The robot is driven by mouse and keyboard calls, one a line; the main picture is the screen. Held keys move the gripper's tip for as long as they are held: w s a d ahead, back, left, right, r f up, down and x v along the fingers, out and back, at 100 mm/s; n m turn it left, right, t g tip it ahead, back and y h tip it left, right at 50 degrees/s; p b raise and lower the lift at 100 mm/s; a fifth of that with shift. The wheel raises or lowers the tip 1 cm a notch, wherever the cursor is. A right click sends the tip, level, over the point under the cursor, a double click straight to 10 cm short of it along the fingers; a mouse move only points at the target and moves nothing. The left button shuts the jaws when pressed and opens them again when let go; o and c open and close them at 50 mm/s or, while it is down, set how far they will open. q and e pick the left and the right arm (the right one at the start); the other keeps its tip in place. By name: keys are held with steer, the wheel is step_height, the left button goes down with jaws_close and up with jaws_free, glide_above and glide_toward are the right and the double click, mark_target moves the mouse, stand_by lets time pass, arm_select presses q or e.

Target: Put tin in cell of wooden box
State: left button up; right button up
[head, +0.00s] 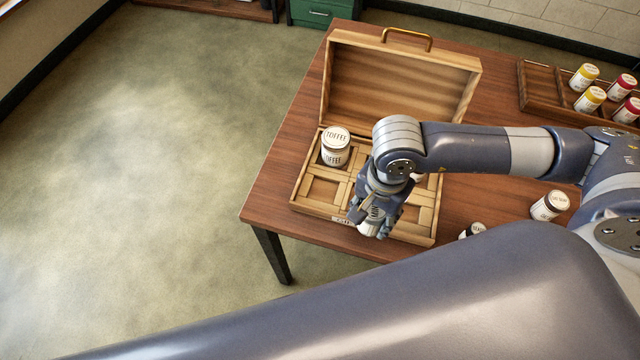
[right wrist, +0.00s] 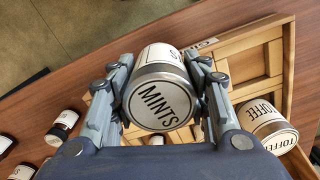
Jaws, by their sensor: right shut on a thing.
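The open wooden box (head: 436,206) stands on the table, its lid raised at the back with a brass handle. Its base is split into cells by wooden dividers. A white toffee tin (head: 335,147) stands in the back left cell; it also shows in the right wrist view (right wrist: 272,125). My right gripper (head: 378,220) is over the front edge of the box, shut on a white mints tin (right wrist: 163,98). In the head view the gripper partly hides this tin (head: 367,229). The tin's height above the box is hard to tell. My left gripper is not in view.
My arm crosses the foreground.

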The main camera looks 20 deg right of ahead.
steer(key=shift+s+d+f+m, duration=0.2)
steer(key=shift+s+f+m, duration=0.2)
steer(key=shift+s+m, duration=0.25)
steer(key=w+a+p, duration=0.2)
steer(key=w, duration=0.2)
steer(key=w+a+f+p, duration=0.1)
steer(key=w+a, duration=0.1)
steer(key=w, duration=0.3)
steer(key=w+a+p, duration=0.2)
steer(key=w, duration=0.3)
steer(key=shift+w+a+f+p, duration=0.1)
steer(key=shift+w+f+p, duration=0.15)
steer(key=shift+p, duration=0.1)
steer(key=shift+w, duration=0.15)
step_height(320, 180, down, 2)
steer(key=shift+f+p, duration=0.15)
steer(key=shift+p, duration=0.65)
steer(key=shift+f, duration=0.65)
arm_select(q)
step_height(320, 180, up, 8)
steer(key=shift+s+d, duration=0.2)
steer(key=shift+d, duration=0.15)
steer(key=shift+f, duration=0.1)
arm_select(e)
steer(key=shift+f, duration=0.1)
